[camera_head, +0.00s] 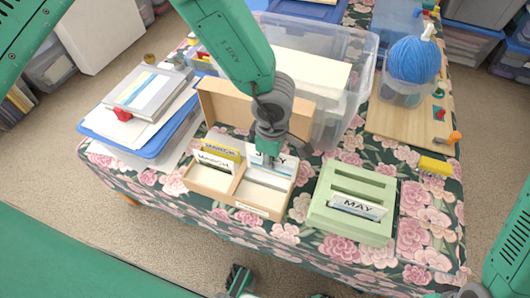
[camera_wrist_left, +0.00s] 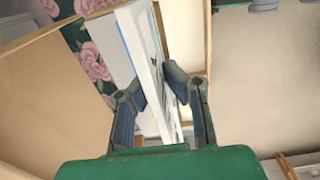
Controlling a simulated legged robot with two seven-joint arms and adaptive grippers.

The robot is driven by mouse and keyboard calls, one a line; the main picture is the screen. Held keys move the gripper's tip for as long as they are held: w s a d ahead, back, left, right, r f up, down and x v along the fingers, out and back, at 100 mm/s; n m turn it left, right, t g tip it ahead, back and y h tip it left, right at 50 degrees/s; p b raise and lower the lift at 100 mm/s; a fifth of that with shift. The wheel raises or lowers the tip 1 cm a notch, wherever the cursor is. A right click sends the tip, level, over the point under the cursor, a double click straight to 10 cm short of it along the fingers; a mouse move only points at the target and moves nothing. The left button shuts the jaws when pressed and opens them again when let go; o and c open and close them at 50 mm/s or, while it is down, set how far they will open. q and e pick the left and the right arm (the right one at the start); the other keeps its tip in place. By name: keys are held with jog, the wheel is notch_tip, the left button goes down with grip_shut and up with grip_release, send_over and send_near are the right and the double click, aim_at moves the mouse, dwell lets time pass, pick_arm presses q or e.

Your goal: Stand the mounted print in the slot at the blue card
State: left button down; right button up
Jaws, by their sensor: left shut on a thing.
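My left gripper (camera_head: 270,158) points down over the right-hand compartment of the open wooden box (camera_head: 250,210). It is shut on a thin white mounted print (camera_head: 284,167), whose lettering is partly covered by the fingers. In the left wrist view, the fingers (camera_wrist_left: 157,90) pinch the print (camera_wrist_left: 143,45), seen nearly edge-on and slightly tilted. The box's left compartment holds a MARCH print (camera_head: 213,161) and a yellow card (camera_head: 222,149). A pale green slotted stand (camera_head: 325,210) holds a MAY print (camera_head: 357,207). I cannot clearly make out a blue card.
A clear plastic bin (camera_head: 365,50) stands behind the box. A blue tray (camera_head: 160,150) with papers is at left. A wooden board (camera_head: 400,120) with a bowl of blue yarn (camera_head: 411,60) is at right. Flowered cloth is bare between box and stand.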

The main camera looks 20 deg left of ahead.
aim_at(263, 171)
pick_arm(q)
jog(key=shift+a, duration=0.65)
jog(key=shift+a+p, duration=0.7)
jog(key=shift+a, duration=0.1)
jog(key=f, duration=0.1)
jog(key=d+f+b, duration=0.1)
jog(key=f, duration=0.1)
jog(key=d+f+b, duration=0.1)
jog(key=shift+f, duration=0.25)
jog(key=shift+f+b, duration=0.25)
jog(key=shift+b, duration=0.15)
jog(key=shift+a+f, duration=0.25)
jog(key=shift+a, duration=0.05)
jog(key=shift+a+f, duration=0.3)
jog(key=shift+a, duration=0.15)
jog(key=shift+d+r, duration=0.1)
jog(key=shift+d, duration=0.45)
jog(key=shift+a, duration=0.55)
pick_arm(e)
jog(key=shift+a+f, duration=0.3)
jog(key=shift+a, duration=0.35)
pick_arm(q)
jog(key=shift+d, duration=0.2)
pick_arm(e)
jog(key=shift+d, duration=0.2)
